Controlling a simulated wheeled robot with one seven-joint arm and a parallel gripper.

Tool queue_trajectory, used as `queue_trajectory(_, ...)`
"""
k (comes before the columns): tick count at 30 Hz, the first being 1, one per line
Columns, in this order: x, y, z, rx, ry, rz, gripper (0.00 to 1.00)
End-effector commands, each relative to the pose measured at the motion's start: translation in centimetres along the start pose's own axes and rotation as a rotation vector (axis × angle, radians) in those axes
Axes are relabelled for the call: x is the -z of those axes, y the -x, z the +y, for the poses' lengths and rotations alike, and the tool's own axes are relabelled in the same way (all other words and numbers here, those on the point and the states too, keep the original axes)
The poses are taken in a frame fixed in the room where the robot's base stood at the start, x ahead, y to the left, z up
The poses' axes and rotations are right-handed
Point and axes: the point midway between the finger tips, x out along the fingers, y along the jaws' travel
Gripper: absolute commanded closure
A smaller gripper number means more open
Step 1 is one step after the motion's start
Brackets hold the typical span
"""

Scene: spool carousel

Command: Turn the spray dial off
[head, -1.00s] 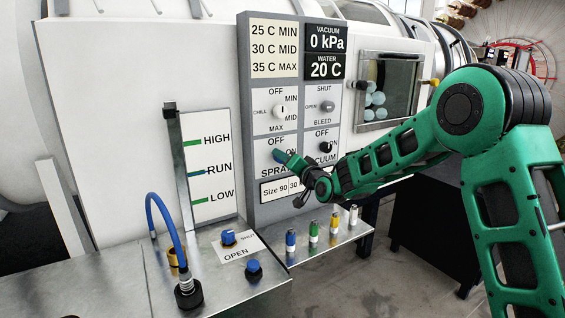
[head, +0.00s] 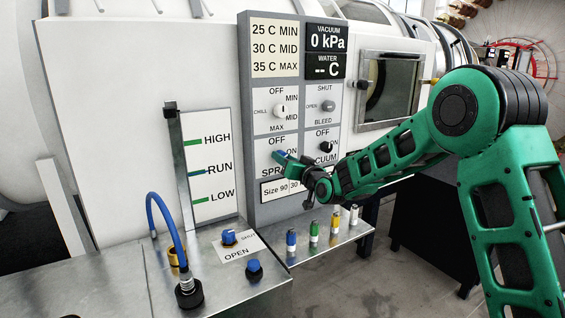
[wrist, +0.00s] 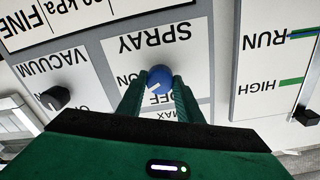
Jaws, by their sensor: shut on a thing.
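The blue spray dial (wrist: 160,76) is on the white SPRAY panel (wrist: 135,50), upside down in the wrist view. My gripper (wrist: 159,88) has one green finger on each side of the dial and is shut on it. A short white mark on the dial points down and to the left in that view, near the OFF lettering (wrist: 163,99). In the head view, my gripper (head: 283,158) reaches the SPRAY panel (head: 268,145) from the right. It hides much of the dial and part of the lettering there.
The vacuum knob (head: 324,147) is close to the right of my gripper, and the chill knob (head: 281,111) is above. The water display (head: 324,68) reads "-- C". Several colored bottles (head: 313,233) stand on the shelf below. The window (head: 390,85) looks empty.

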Motion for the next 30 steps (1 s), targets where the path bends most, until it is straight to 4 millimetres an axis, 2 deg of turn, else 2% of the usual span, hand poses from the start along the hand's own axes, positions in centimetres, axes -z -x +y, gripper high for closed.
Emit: queue_trajectory(30,-0.5,0.1,-0.01,0.027,0.929,0.019,0.9)
